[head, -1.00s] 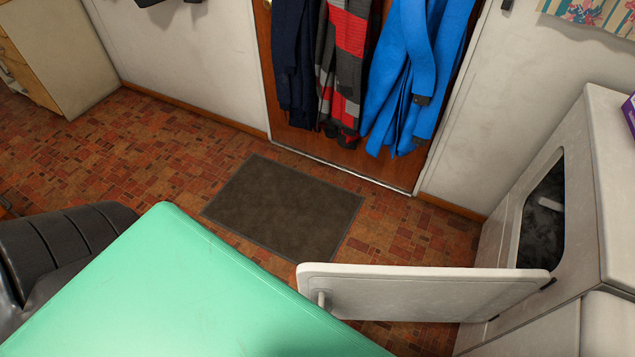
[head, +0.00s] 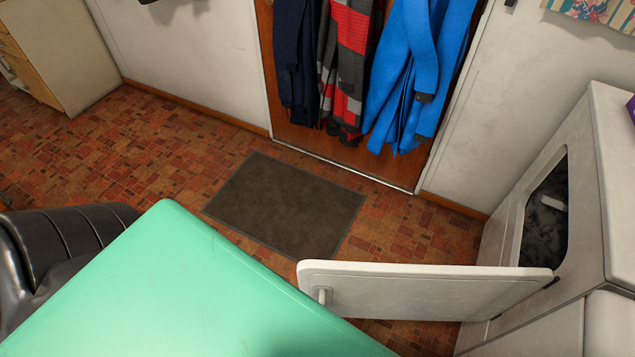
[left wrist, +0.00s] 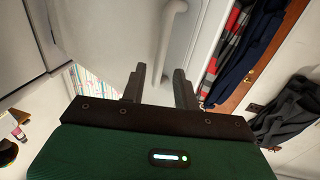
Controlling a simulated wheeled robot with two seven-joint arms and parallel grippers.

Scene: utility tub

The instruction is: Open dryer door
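The white dryer (head: 607,180) stands at the right in the head view. Its door (head: 430,290) is swung wide out from the opening (head: 545,220), which shows a dark drum inside. A small white handle (head: 322,295) sits near the door's free edge. In the left wrist view my left gripper (left wrist: 160,78) is open. A pale handle bar (left wrist: 168,40) on a white panel lines up with the gap between its fingers; I cannot tell whether it reaches between them. My right gripper is in neither view.
A dark floor mat (head: 285,205) lies beyond the open door. Coats (head: 415,80) hang on a brown door (head: 310,125) at the back. A cabinet (head: 75,50) stands at the far left.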

